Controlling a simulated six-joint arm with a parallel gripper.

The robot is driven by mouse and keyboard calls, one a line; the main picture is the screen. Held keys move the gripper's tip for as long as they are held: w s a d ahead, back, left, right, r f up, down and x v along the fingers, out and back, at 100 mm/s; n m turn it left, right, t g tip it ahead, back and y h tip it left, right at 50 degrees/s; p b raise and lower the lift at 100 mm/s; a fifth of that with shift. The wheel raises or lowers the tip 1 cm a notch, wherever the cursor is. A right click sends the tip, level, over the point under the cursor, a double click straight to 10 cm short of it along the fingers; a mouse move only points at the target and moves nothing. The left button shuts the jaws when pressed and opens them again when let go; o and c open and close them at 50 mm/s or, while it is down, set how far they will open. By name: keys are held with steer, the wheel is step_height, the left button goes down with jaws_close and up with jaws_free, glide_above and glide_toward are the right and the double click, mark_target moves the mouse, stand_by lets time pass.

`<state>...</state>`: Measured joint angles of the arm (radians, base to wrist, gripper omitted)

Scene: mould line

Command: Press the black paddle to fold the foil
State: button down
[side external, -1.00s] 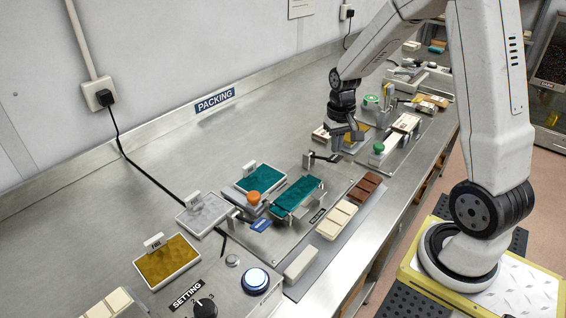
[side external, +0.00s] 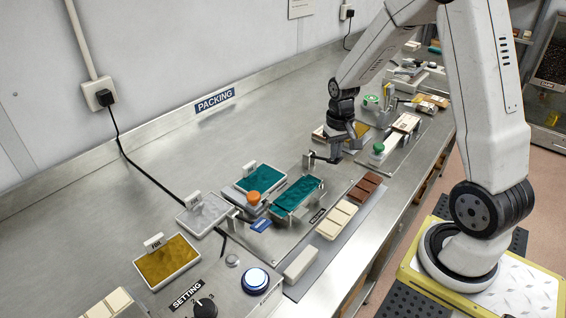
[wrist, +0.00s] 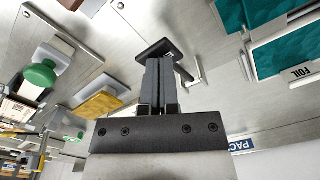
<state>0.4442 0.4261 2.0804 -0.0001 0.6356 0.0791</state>
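In the side view the paddle (side external: 312,160) stands at the far end of the foil fixture, partly hidden by my gripper. My gripper (side external: 336,158) is low beside it. In the wrist view my gripper's (wrist: 160,62) fingers are together, with nothing held between them. The tips overlap the paddle's near edge; I cannot tell whether they touch. A teal foil sheet (side external: 297,196) lies on the fixture, left of my gripper.
An orange knob (side external: 253,197) and a teal-filled foil tray (side external: 262,177) stand beside the fixture. Brown and cream bars (side external: 337,220) lie on a strip at the front. A green-knobbed station (side external: 379,148) stands to the right.

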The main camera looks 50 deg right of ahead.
mark_target(335, 161)
steer(key=shift+f, duration=2.15)
steer(key=shift+r, duration=5.05)
